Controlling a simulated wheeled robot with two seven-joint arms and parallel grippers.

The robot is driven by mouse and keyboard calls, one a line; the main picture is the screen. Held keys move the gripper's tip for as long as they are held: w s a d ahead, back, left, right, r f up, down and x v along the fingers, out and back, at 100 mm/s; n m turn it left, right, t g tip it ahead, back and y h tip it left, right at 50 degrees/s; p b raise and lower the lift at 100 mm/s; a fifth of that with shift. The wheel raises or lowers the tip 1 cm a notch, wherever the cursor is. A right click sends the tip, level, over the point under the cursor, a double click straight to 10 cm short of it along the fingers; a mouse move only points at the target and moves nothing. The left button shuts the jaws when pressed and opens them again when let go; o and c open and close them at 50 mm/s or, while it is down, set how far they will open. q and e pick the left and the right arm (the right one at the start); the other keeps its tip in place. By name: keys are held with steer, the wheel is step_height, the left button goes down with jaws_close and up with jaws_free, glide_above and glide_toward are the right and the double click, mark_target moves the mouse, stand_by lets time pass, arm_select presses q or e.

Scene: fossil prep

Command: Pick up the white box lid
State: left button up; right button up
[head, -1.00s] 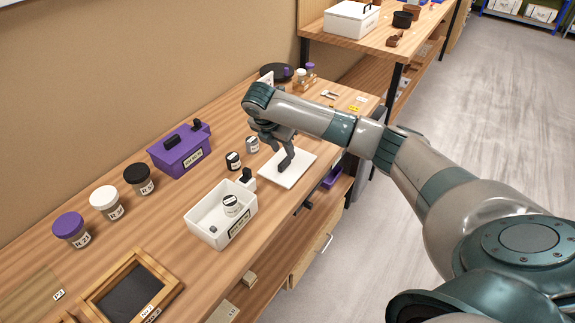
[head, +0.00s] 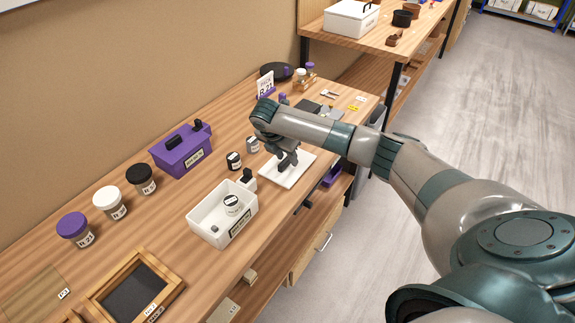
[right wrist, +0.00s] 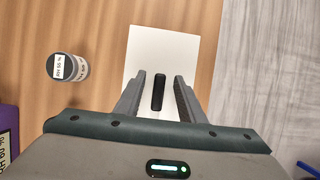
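The white box lid (head: 274,172) lies flat on the wooden bench, right of the open white box (head: 197,221). In the right wrist view the lid (right wrist: 148,48) shows a dark upright handle (right wrist: 158,92) in its middle. My right gripper (head: 287,160) is over the lid. In the right wrist view my right gripper (right wrist: 157,97) is open, with one finger on each side of the handle and a gap on both sides. My left gripper is not in view.
The white box holds a small jar (head: 232,205) and a small dark piece. A purple box (head: 182,152) stands farther left. The bench's front edge is close to the lid's right side.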

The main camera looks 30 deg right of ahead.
mark_target(286, 159)
jaws_close()
steer(key=shift+r, duration=0.2)
steer(key=shift+r+b, duration=0.3)
steer(key=shift+r, duration=0.25)
step_height(286, 159, up, 2)
steer(key=shift+w+r+b, duration=0.1)
steer(key=shift+r+b, duration=0.15)
steer(key=shift+b, duration=0.25)
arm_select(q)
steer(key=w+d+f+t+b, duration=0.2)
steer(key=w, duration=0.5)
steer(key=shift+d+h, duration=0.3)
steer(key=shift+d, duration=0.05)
arm_select(e)
steer(key=s+d+r, duration=0.7)
steer(key=s, duration=0.2)
steer(key=shift+s, duration=0.25)
